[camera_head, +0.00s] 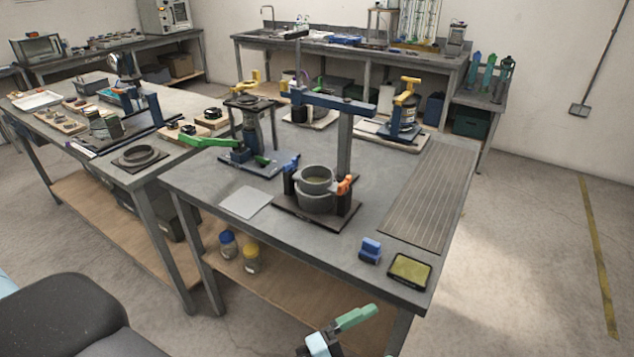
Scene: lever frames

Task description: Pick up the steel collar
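A grey steel ring-shaped collar (139,155) lies flat on a dark square plate at the near corner of the left table. A wider grey cylindrical ring (316,176) stands upright in a dark clamp frame on the middle table, between blue and orange clamp pieces. I cannot tell for sure which of the two is the steel collar. Part of what seems to be my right gripper (338,330), with green and pale teal pieces, shows at the bottom edge, well below and apart from both rings. It is cut off, so its opening is unclear. My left gripper is not in view.
The lever frame's blue arm and grey post (345,140) rise behind the cylindrical ring. A green lever (208,141) reaches toward the left table. A grey sheet (246,202), blue block (370,250) and yellow-topped tray (410,270) lie near the front. The ribbed mat (430,205) is clear.

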